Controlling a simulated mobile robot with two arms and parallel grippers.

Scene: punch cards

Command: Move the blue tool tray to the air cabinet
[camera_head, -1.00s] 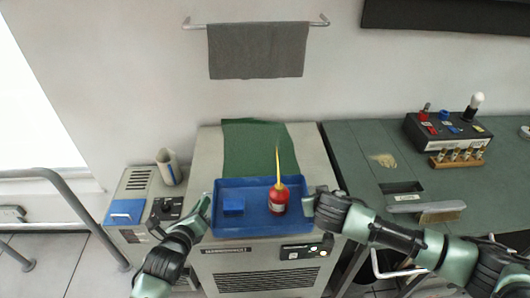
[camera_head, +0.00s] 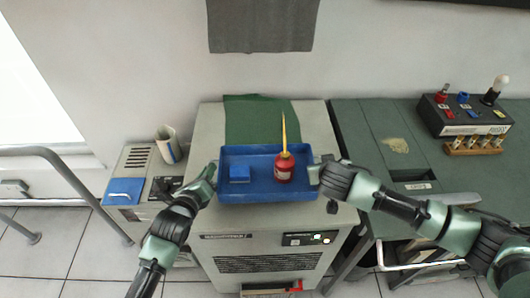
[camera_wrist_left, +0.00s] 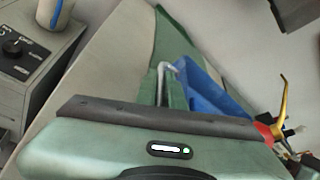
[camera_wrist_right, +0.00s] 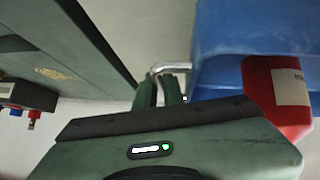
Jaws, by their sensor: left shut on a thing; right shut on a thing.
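The blue tool tray (camera_head: 250,194) is level over the top of the grey cabinet (camera_head: 222,219). I cannot tell whether it touches the top. It holds a small blue box (camera_head: 239,173) and a red oil can (camera_head: 284,168) with a yellow spout. My left gripper (camera_head: 209,174) is shut on the metal handle at the tray's left end; the handle (camera_wrist_left: 170,68) shows in the left wrist view. My right gripper (camera_head: 317,173) is shut on the right-end handle, whose bar (camera_wrist_right: 172,67) shows in the right wrist view. The cabinet's label is too small to read.
A green cloth (camera_head: 260,118) lies on the cabinet top behind the tray. A lower grey unit (camera_head: 135,165) with a cup (camera_head: 168,144) stands left. A green bench (camera_head: 365,130) with a black device box (camera_head: 465,115) stands right. A grey towel (camera_head: 260,25) hangs behind.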

